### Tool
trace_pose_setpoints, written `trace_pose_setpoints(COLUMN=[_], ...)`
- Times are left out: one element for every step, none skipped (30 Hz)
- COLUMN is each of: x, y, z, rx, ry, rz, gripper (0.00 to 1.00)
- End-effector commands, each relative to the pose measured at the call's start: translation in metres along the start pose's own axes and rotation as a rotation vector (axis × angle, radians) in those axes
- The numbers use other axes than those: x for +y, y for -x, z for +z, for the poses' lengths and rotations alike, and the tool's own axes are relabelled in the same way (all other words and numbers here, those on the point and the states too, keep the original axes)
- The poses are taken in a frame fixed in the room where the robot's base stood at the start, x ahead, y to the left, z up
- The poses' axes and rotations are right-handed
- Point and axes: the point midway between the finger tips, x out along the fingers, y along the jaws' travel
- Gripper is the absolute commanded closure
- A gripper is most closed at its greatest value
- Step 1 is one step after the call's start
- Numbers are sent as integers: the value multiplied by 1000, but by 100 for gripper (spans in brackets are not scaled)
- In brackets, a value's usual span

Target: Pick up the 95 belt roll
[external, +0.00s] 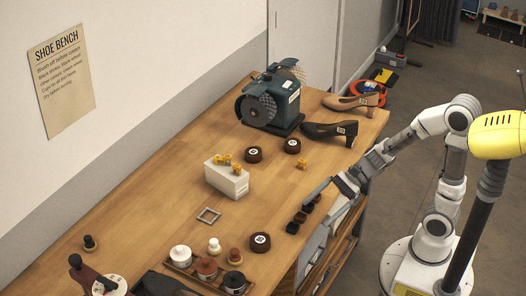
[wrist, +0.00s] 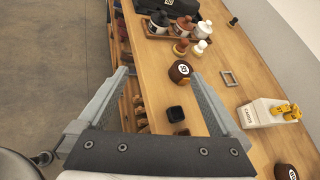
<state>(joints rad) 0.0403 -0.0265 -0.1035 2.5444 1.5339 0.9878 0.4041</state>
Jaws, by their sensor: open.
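Three dark brown belt rolls with round white labels lie on the wooden bench. One is near the front (external: 260,243), one behind the white box (external: 254,154), one farther right (external: 292,145). The numbers are too small to read surely. In the wrist view one roll (wrist: 180,71) lies ahead, between the fingertip lines but nearer the right finger; another (wrist: 285,172) is cut by the bottom right edge. My gripper (external: 322,190) is open and empty above the bench's front edge, apart from every roll; its spread fingers show in the wrist view (wrist: 160,74).
Small dark blocks (external: 300,218) lie at the front edge below my gripper. A tray of bottles (external: 207,272), a square metal frame (external: 208,215) and a white box (external: 227,180) with yellow pieces stand around. The grinder (external: 268,105) and shoes (external: 330,132) are farther back.

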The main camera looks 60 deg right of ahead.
Motion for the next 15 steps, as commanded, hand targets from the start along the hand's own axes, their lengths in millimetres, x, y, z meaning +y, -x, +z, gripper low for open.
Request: trace_pose_setpoints(x=[-4, -8, -14, -17, -21, -24, -27, -29, -31, -32, -33, -34, -35, -36, -36], y=[-15, -19, -23, -26, -28, -30, -31, -32, -33, -34, -36, -40, -44, -49, -57], z=[-27, -35, -44, -51, -56, -62, -66, -69, -71, -73, -74, -74, -74, -74, -73], rx=[-13, -21, -30, -35, -41, -46, -49, -52, -55, -56, -57, -58, -58, -59, -59], ry=[-100, -150, -212, -252, -286, -325, -349, -367, -385, -394, -400, -404, -404, -405, -403], rz=[-40, -65, -95, -116, -134, -154, -167, -177, -188, -192, -196, -198, -198, -198, -194], gripper=[0, 0, 0, 0, 0, 0, 0, 0, 0, 0, 0, 0, 0, 0, 0])
